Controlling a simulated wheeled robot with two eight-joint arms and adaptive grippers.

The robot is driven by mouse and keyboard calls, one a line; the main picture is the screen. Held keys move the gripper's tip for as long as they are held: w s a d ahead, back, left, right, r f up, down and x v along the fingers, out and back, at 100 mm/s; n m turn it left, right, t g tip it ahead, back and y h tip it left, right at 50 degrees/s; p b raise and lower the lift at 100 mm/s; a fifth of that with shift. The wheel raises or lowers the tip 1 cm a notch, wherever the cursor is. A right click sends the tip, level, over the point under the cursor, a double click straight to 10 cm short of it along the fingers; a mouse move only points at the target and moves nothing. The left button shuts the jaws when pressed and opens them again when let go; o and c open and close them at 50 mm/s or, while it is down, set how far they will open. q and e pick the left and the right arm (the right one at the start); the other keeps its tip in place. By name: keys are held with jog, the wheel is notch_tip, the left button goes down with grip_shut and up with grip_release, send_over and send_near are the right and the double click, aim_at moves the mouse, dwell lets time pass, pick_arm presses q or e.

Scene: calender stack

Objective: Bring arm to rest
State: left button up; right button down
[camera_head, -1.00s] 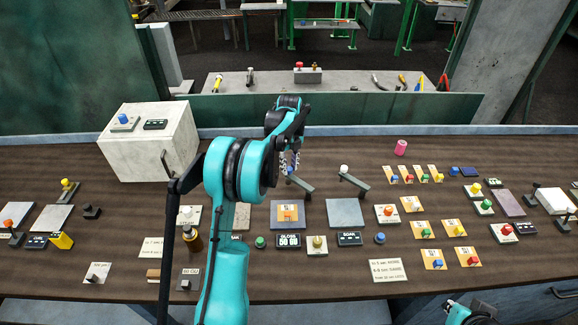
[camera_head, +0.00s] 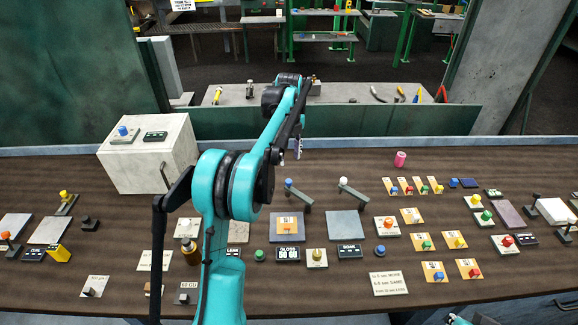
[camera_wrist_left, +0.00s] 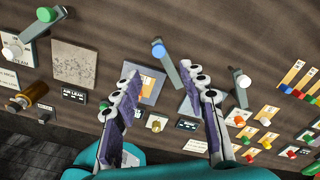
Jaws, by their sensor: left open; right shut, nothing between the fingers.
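My teal left arm rises from the bottom middle of the head view. Its gripper (camera_head: 297,147) hangs above the table's back part, partly hidden by the dark wrist link. In the left wrist view the gripper (camera_wrist_left: 168,88) has its two fingers wide apart, with nothing between them. The fingers are above the panel, apart from the grey square plate with an orange card (camera_head: 286,225) and the blue-knobbed lever (camera_head: 299,196). Only a teal sliver of my right arm shows at the bottom edge of the head view; its gripper is out of frame.
A white box (camera_head: 150,160) stands at the back left. Another lever (camera_head: 354,195) with a white knob, a plain grey plate (camera_head: 346,224), several cards with coloured knobs and a pink cylinder (camera_head: 400,159) are to the right.

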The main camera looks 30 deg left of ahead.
pick_arm(q)
jog(key=shift+r, duration=0.6)
jog(key=s+d+r+n+t+b, duration=0.2)
jog(key=s+d+r+n+t, duration=0.15)
jog(key=s+d+n, duration=0.75)
jog(key=s+d+f+n+t, duration=0.1)
jog(key=s+d+f+n, duration=0.2)
jog(key=s, duration=0.3)
jog(key=s+d+f+n+t+b, duration=0.1)
jog(key=s+d+f+n, duration=0.2)
jog(key=s+n, duration=0.2)
jog(key=s+d+f+n+t+b, duration=0.1)
jog(key=s+d+f+n, duration=0.2)
jog(key=s, duration=0.4)
jog(key=shift+d+f+n+t, duration=0.15)
jog(key=shift+f+n+t, duration=0.15)
jog(key=shift+n, duration=0.4)
